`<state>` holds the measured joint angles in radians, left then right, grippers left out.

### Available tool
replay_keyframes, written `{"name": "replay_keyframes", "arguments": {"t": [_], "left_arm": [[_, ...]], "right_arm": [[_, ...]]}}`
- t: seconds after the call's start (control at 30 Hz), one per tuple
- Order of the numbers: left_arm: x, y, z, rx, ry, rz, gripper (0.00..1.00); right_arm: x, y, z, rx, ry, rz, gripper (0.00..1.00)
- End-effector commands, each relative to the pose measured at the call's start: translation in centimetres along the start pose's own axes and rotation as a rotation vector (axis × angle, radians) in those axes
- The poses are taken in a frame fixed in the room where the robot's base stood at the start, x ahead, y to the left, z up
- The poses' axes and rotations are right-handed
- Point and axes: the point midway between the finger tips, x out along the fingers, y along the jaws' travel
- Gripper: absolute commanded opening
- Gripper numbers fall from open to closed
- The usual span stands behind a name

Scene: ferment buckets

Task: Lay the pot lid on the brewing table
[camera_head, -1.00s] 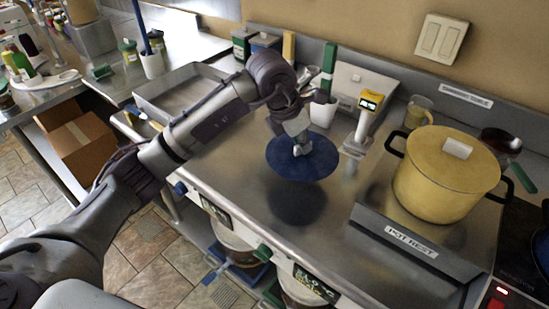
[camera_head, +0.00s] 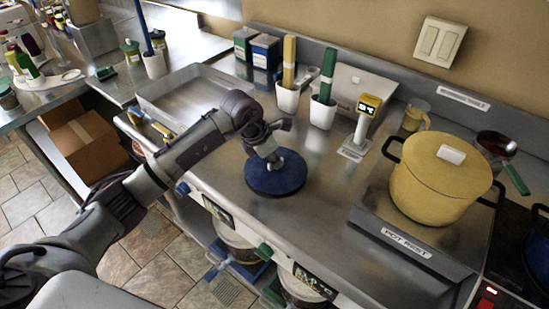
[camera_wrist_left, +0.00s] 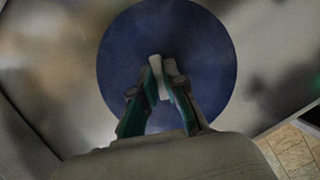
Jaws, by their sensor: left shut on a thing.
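The pot lid (camera_head: 283,184) is a round dark blue disc with a pale knob. It is level, low over the bare steel top of the brewing table (camera_head: 240,150) or touching it; I cannot tell which. My left gripper (camera_head: 272,161) comes down from above and is shut on the knob. In the left wrist view, the fingers (camera_wrist_left: 158,76) close on the pale knob, with the blue lid (camera_wrist_left: 205,55) spreading out beneath. My right gripper is not in view.
A yellow pot (camera_head: 430,195) stands on the pot rest (camera_head: 395,240) to the right. White cups (camera_head: 288,98) with sticks and a yellow-headed device (camera_head: 368,106) stand behind the lid. A steel tray (camera_head: 170,108) lies to the left. Table between lid and pot rest is clear.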

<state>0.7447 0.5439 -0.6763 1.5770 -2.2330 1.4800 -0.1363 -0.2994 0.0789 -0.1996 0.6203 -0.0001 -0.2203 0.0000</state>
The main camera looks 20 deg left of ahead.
Motion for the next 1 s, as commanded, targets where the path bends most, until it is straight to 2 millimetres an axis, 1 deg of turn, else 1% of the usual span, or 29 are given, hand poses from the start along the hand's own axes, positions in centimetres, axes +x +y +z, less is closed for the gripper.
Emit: {"name": "replay_keyframes", "arguments": {"t": [0.1,0.13,0.2,0.27,0.53,0.6,0.67,0.77,1.0], "left_arm": [[0.2,0.0,-0.1,0.0,0.0,0.0,0.0],[0.1,0.0,-0.1,0.0,0.0,0.0,0.16],[0.1,0.0,0.0,0.0,0.0,0.0,0.27],[0.1,0.0,0.0,0.0,0.0,0.0,0.36],[0.0,0.0,0.0,0.0,0.0,0.0,0.36],[-0.2,0.0,0.1,0.0,0.0,0.0,0.36],[-0.6,0.1,0.1,0.001,-0.001,0.002,0.36],[-2.1,0.1,0.1,0.0,-0.003,0.004,0.36],[-7.3,0.1,0.0,0.001,-0.003,0.005,0.36]], "right_arm": [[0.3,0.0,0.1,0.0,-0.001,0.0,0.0],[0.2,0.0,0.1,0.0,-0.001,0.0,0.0],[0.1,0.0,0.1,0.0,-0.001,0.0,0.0],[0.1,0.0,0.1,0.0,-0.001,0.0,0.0],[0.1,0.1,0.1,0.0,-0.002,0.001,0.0],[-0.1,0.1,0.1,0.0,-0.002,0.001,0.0],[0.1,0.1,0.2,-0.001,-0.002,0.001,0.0],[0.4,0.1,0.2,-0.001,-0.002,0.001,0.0],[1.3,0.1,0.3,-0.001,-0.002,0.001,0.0]]}}
